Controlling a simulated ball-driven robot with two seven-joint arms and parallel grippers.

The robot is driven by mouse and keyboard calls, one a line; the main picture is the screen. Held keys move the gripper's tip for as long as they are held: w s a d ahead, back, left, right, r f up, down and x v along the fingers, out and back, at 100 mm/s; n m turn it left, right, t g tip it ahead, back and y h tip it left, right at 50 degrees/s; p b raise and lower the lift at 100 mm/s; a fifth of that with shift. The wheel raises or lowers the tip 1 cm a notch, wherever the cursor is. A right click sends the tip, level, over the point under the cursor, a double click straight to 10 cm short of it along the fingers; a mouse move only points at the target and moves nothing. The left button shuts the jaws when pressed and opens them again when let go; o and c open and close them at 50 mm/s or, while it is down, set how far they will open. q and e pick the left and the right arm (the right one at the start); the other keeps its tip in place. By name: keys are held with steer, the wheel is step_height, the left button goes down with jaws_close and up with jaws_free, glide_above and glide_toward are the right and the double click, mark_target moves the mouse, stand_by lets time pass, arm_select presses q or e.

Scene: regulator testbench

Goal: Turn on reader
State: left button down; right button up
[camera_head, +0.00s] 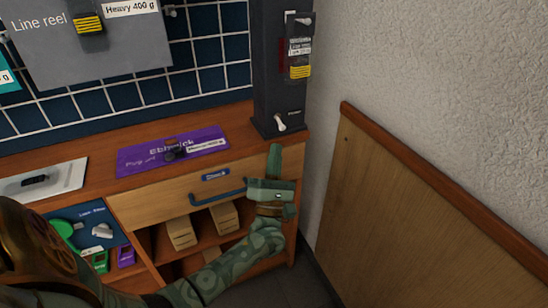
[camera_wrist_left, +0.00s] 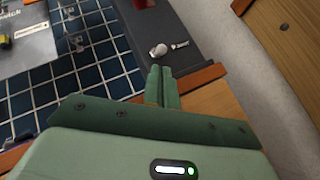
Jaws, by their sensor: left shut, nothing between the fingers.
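The reader (camera_head: 277,60) is a tall dark box standing at the right end of the wooden bench, against the tiled wall. A small white toggle switch (camera_head: 281,122) sits low on its front. In the left wrist view, the switch (camera_wrist_left: 158,50) lies just beyond the fingertips, beside a small white label. My left gripper (camera_head: 274,150) is shut and empty, its fingers pointing up just below the switch. The fingers (camera_wrist_left: 163,74) look close to the switch but apart from it. My right gripper is not in view.
A purple mat (camera_head: 130,160) with a small dark part lies on the bench to the left. Below is a drawer with a blue handle (camera_head: 218,197) and open shelves with wooden blocks. A wood-panelled white wall (camera_head: 430,100) stands close on the right.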

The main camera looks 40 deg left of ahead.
arm_select(q)
steer(key=shift+x, duration=1.05)
steer(key=shift+w+a+r, duration=0.1)
steer(key=shift+w+r, duration=0.1)
steer(key=shift+r, duration=0.1)
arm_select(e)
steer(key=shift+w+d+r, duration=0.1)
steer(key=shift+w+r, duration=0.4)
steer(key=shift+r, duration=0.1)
